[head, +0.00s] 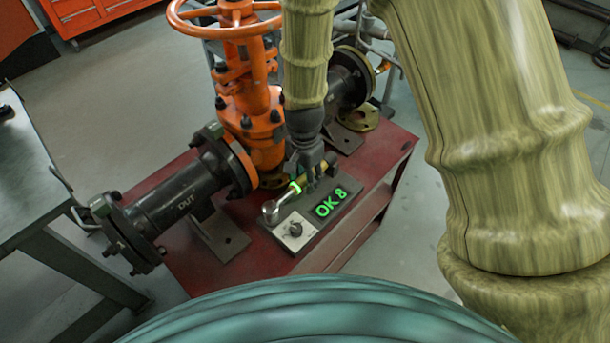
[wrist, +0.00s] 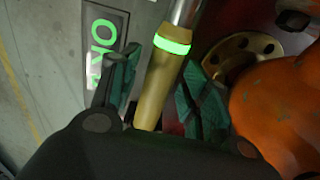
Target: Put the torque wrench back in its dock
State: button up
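The torque wrench (head: 296,187) has a yellow handle, a glowing green ring and a silver shaft and head. In the head view it lies along the grey dock (head: 343,212), at or just above it; I cannot tell whether it is fully seated. My gripper (head: 314,170) points down over the handle end. In the wrist view the handle (wrist: 159,85) runs between the fingers of my gripper (wrist: 164,80). The fingers look spread, with a gap beside the handle. My gripper hides part of the handle in the head view.
The dock display (head: 331,202) reads "OK 8" in green. A white plate with a dark knob (head: 295,230) sits at its near end. The black pipe (head: 180,200) and orange valve (head: 255,110) stand close on the left. The red stand (head: 190,255) carries them.

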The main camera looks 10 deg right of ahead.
dwell(0.3)
notch_tip(320, 180, up, 12)
dwell(0.8)
jog(key=shift+w, duration=0.1)
